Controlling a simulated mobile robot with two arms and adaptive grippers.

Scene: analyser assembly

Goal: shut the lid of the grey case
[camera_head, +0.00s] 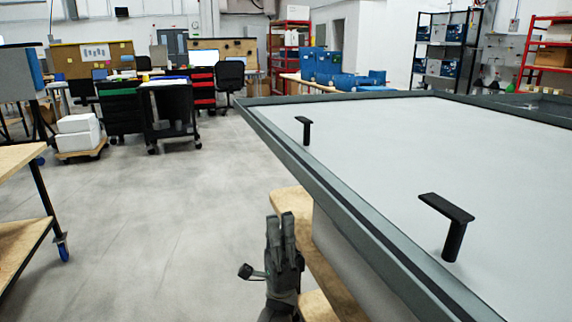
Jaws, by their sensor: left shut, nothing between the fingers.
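The grey case (350,215) fills the right side of the view, with a dark grey rim around a broad pale panel (410,150). Two black T-shaped posts stand on the panel, one farther off (305,130) and one nearer (449,225). I cannot tell from this view whether the panel is the lid or the inside of the case. My left gripper (282,222) points upward just left of the case's near side, fingers together and empty, apart from the rim. My right gripper is not seen.
A wooden bench top (298,205) shows under the case, behind my left gripper. Another wooden bench (20,160) stands at the left. The grey floor (150,220) between them is clear. Desks, chairs and a cart with white boxes (78,136) stand farther back.

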